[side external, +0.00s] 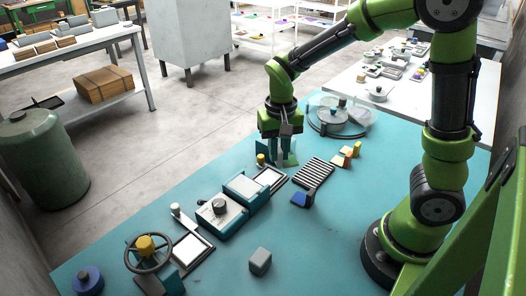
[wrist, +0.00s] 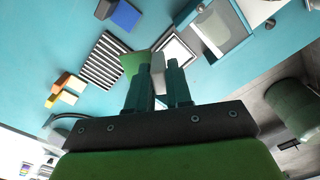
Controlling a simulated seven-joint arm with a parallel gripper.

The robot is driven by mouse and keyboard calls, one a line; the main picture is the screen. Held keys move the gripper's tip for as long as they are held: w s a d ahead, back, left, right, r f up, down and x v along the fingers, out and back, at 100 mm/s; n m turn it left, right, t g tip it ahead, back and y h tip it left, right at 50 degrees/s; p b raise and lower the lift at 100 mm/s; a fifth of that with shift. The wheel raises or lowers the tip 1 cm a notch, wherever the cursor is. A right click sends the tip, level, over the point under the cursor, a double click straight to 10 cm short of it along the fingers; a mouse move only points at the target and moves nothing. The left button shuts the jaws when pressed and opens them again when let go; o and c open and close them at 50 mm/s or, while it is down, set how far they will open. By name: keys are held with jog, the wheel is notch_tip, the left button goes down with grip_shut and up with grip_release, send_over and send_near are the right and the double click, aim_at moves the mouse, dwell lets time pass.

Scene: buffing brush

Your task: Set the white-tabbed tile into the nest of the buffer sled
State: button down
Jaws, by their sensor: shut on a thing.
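My gripper (side external: 285,137) points down over the far middle of the blue table. It is shut on a thin green plate, which I take for the tile (side external: 291,155). I cannot tell for certain which of these is the sled's nest.
A black-and-white striped rack (side external: 316,172) and a blue block (side external: 300,200) lie right of the frame. Orange and yellow blocks (side external: 347,154) and a grey round fixture (side external: 338,118) stand beyond. A handwheel (side external: 148,250) and grey block (side external: 260,262) are nearer.

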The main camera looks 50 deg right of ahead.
aim_at(272, 174)
jog(key=w+d+r+m, duration=0.1)
jog(key=w+d+m, duration=0.1)
jog(key=m, duration=1.2)
jog(key=w+d+r+m, duration=0.1)
jog(key=w+m, duration=0.1)
jog(key=m, duration=1.2)
jog(key=shift+m, duration=0.4)
jog(key=f, duration=1)
jog(key=shift+w+d+f, duration=0.1)
jog(key=shift+w+d, duration=0.05)
jog(key=shift+d, duration=0.05)
jog(key=shift+f, duration=0.1)
jog(key=c, duration=1)
grip_release()
jog(key=shift+c, duration=0.2)
